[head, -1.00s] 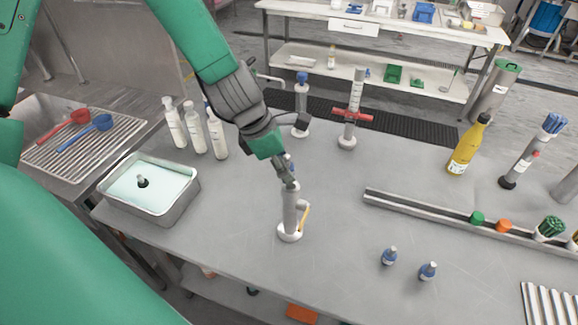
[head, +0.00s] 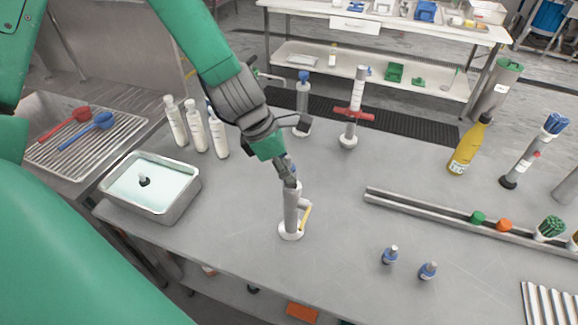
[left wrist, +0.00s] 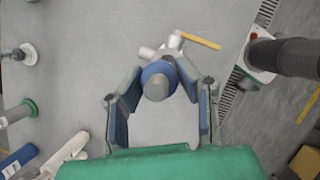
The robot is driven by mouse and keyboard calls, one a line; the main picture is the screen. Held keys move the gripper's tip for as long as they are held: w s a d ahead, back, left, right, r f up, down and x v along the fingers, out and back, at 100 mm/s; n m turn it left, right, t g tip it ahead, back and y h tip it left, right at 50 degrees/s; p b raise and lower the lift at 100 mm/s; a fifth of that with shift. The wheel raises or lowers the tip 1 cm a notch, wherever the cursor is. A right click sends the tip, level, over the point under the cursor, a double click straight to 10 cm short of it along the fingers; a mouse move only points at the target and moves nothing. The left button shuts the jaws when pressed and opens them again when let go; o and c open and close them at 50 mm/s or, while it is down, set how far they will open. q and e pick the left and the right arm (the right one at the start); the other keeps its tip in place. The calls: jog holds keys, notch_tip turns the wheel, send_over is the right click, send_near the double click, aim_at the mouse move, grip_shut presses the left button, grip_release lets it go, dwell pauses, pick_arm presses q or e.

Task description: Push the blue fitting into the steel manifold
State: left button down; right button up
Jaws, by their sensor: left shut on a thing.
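The steel manifold (head: 291,212) stands upright on the table, a grey cylinder on a round white base with a yellow-handled side branch. My left gripper (head: 289,182) is at its top, pointing down. In the left wrist view, its two fingertips close from both sides on the blue fitting (left wrist: 158,73), a blue collar with a grey end. The fitting lines up over the manifold, whose side branch (left wrist: 174,41) shows behind it. How deep the fitting sits is hidden. In the head view the fingers mostly cover the fitting. My right gripper is not in view.
Two small blue-collared parts (head: 390,255) stand front right. A long rail (head: 410,206) with coloured caps lies to the right. A metal tray (head: 181,206) and white bottles (head: 197,132) stand to the left. A red-handled post (head: 349,115) stands behind. The table around the manifold is clear.

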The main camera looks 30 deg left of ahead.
pick_arm(q)
jog(key=shift+d, duration=0.35)
jog(key=shift+d+r, duration=0.15)
jog(key=shift+d, duration=0.2)
jog(key=shift+a, duration=0.75)
jog(key=shift+d+p, duration=0.3)
jog(key=shift+d, duration=0.5)
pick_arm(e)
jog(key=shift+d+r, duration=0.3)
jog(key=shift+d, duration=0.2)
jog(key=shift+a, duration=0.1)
pick_arm(q)
jog(key=shift+a, duration=0.35)
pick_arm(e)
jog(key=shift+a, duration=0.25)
pick_arm(q)
jog(key=shift+d+p, duration=0.3)
jog(key=shift+d, duration=0.1)
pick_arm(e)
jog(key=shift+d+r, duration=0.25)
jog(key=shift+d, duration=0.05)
